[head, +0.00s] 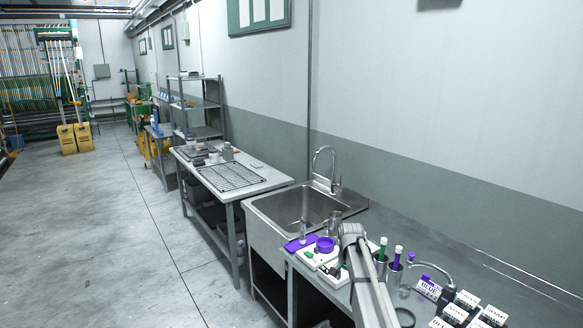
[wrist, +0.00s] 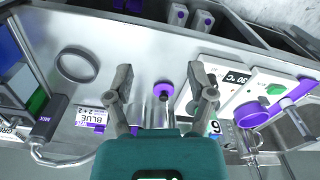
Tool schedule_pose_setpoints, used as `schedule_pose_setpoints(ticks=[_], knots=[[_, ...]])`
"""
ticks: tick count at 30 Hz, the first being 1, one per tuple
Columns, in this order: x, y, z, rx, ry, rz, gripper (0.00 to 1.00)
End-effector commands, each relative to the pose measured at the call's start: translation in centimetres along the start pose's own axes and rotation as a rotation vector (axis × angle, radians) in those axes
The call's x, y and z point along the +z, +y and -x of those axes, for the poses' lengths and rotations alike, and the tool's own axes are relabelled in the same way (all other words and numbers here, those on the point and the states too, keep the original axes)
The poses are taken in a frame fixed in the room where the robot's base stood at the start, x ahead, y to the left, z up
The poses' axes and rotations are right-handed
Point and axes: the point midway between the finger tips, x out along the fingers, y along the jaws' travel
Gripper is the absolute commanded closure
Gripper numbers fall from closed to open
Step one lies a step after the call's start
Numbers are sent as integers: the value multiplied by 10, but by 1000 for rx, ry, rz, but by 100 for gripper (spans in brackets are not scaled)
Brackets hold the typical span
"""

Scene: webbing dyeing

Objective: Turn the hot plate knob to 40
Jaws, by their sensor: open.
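My gripper (wrist: 161,85) is open in the wrist view, its two fingers spread wide with nothing held between them. A white device with a dark display reading 30 °C (wrist: 237,77), apparently the hot plate, lies just right of the right finger. That finger covers part of its left side. A dark, knob-like part (wrist: 212,79) shows by the fingertip; I cannot tell for sure that it is the knob, nor its setting. In the head view, white devices (head: 334,270) stand on the bench beside the sink, partly behind my arm. My gripper cannot be made out there.
A purple-capped item (wrist: 163,89) shows below, between the fingers. A second white device with a green round part (wrist: 275,89) is at right. BLUE-labelled box (wrist: 92,117) and a ring (wrist: 77,65) are left. The sink (head: 303,207) adjoins.

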Motion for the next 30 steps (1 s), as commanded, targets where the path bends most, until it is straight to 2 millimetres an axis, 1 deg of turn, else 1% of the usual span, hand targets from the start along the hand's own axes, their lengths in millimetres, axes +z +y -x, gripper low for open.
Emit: schedule_pose_setpoints(ticks=[1, 5, 10, 17, 20, 23, 24, 27, 30], knots=[[7, 4, -4, 0, 0, 10, 30], [16, 10, -8, 0, 0, 37, 30], [34, 22, -15, 0, 0, 83, 30], [70, 46, -31, 0, 0, 179, 30], [94, 63, -42, 0, 0, 241, 30], [124, 83, -55, 1, 0, 319, 30], [137, 93, -60, 1, 0, 355, 30], [168, 115, -74, 1, 0, 444, 30], [195, 134, -85, 1, 0, 526, 30]])
